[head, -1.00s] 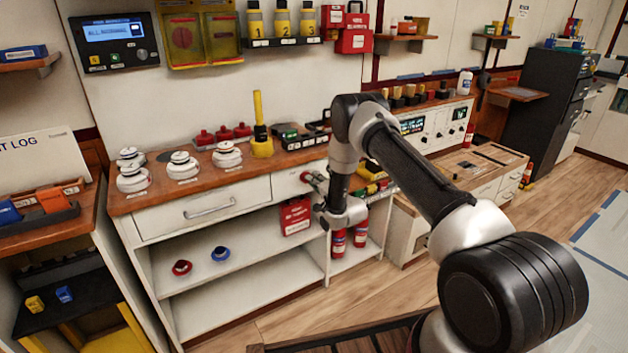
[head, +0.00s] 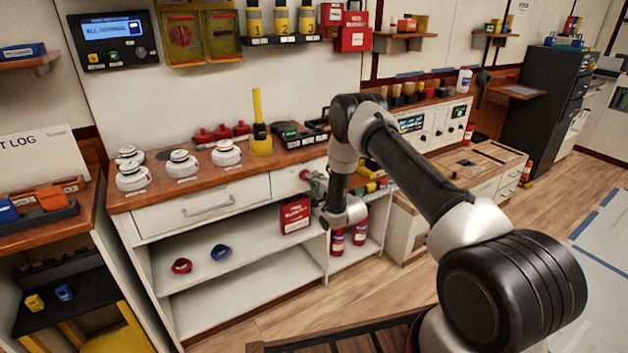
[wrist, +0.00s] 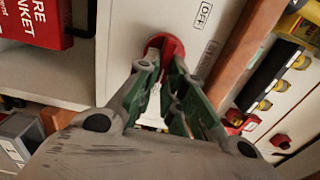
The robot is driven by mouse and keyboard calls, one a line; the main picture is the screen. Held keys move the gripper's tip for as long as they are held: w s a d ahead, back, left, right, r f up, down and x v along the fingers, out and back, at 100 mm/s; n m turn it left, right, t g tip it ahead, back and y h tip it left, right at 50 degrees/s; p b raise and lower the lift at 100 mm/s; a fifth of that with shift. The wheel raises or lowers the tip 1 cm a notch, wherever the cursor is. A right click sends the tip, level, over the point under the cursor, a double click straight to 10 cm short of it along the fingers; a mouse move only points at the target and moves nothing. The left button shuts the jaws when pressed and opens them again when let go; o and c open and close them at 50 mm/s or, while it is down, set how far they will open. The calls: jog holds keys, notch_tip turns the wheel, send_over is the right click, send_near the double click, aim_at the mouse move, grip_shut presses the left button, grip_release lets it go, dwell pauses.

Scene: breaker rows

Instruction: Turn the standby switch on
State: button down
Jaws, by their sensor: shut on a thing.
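A red switch handle (wrist: 170,44) sits on a white panel (wrist: 207,55) in the wrist view, with a printed OFF label (wrist: 205,15) to its right. I take it for the standby switch; its handle is partly hidden between the fingers, so its exact setting cannot be read. My gripper (wrist: 163,72) is shut on the red handle, its green-padded fingers on either side. In the head view, my gripper (head: 313,182) is at the right end of the white cabinet front (head: 285,181), below the worktop; the switch is hidden there.
A red fire blanket box (head: 294,215) is just below my gripper, with red extinguishers (head: 338,242) to its right. The wooden worktop (head: 200,183) overhangs the panel and carries white detectors (head: 226,153) and a yellow tool (head: 261,140). A wooden-topped cabinet (head: 470,165) stands to the right.

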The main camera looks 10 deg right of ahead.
jog(key=c, duration=1.5)
grip_release()
jog(key=shift+s, duration=0.15)
jog(key=v, duration=1.1)
jog(key=shift+s+d, duration=0.2)
jog(key=shift+s, duration=0.15)
